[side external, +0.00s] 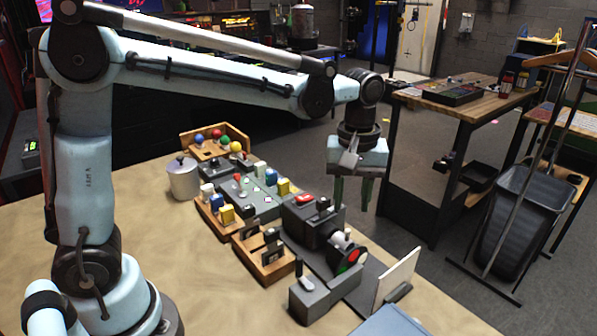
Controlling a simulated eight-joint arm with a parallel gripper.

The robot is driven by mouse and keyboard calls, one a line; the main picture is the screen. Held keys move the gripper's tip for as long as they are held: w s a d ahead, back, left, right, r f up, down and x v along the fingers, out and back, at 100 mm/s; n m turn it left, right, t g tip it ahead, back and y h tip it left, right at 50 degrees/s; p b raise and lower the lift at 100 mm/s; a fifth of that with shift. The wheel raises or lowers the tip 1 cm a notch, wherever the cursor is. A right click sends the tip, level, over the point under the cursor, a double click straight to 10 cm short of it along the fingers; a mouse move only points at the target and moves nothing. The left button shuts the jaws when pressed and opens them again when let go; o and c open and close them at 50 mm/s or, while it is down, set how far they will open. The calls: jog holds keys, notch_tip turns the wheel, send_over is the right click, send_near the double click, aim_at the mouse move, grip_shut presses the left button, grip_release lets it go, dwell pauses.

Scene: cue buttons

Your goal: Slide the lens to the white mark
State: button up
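A dark box-shaped device (313,222) with a red part on top stands right of the table's middle. A dark round part with a pale rim, which looks like the lens (341,242), sits at its front, close to a disc with red and green areas (352,259). A white upright panel (398,277) stands farther along the dark base. I cannot make out a white mark on this base for sure. My gripper (353,193) points down above and behind the device, apart from it. Its two fingers are spread, with nothing visible between them.
A grey board (262,208) with small coloured blocks lies left of the device, beside wooden trays (262,262). A metal pot (183,178) and a wooden rack with coloured balls (217,142) stand behind. A dark block with a lever (310,292) is in front.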

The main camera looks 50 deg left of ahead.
jog(key=shift+r, duration=2.7)
jog(key=s+a+f+m+t, duration=0.6)
jog(key=s+m, duration=0.3)
jog(key=s, duration=0.2)
jog(key=shift+a+t, duration=0.6)
jog(key=shift+a, duration=0.2)
